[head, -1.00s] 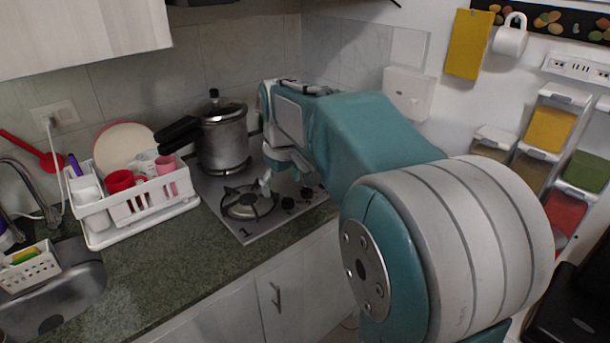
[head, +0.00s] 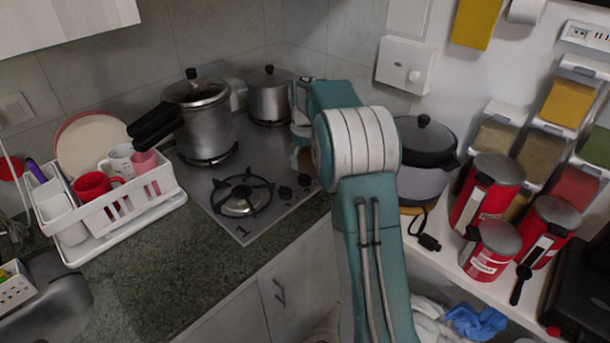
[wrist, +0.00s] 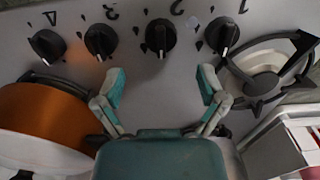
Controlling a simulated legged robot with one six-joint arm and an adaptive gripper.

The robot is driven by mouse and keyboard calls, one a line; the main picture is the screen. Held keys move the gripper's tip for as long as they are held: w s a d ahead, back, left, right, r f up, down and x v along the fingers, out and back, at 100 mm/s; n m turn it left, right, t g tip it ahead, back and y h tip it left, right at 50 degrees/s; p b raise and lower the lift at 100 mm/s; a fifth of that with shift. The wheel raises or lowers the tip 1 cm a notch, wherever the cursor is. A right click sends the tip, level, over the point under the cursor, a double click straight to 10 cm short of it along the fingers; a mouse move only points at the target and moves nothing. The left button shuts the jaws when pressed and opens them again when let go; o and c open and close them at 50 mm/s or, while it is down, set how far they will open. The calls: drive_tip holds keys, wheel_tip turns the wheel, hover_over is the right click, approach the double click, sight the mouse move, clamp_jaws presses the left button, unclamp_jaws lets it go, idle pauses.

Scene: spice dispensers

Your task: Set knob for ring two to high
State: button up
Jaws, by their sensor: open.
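In the wrist view a row of black knobs with white marks sits on the metal stove panel, its numerals upside down. The knob by the 2 (wrist: 160,37) has its white mark pointing down in the picture. The 1 knob (wrist: 223,36) is to its right; the 3 knob (wrist: 101,40) and 4 knob (wrist: 47,44) are to its left. My gripper (wrist: 163,84) is open and empty, its teal fingertips apart below the 2 knob in the picture, not around it.
The front burner (head: 242,196) is bare. A pressure cooker (head: 200,120) and a pot (head: 269,95) stand on the stove. A dish rack (head: 110,212) is at left. A rice cooker (head: 426,155) and red canisters (head: 487,190) stand at right.

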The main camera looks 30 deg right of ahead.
sight(304, 175)
wheel_tip(304, 175, down, 6)
drive_tip(key=shift+f, duration=0.1)
drive_tip(key=c, duration=1.2)
